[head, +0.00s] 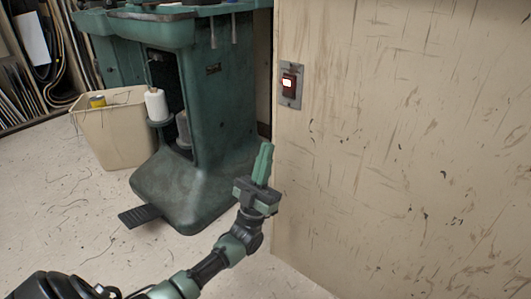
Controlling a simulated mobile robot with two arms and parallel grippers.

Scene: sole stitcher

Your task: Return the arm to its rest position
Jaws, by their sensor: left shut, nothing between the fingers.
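My left gripper (264,164) is in the middle of the head view, at the end of my arm that comes in from the lower left. Its green fingers point up and are together, with nothing between them. My right gripper does not show.
A green stitching machine (232,110) with a foot pedal (138,216) and a white thread spool (157,105) stands behind the gripper. A beige bin (115,135) is left of it. A scuffed beige panel (410,150) fills the right side. The floor at left is open, with scattered thread scraps.

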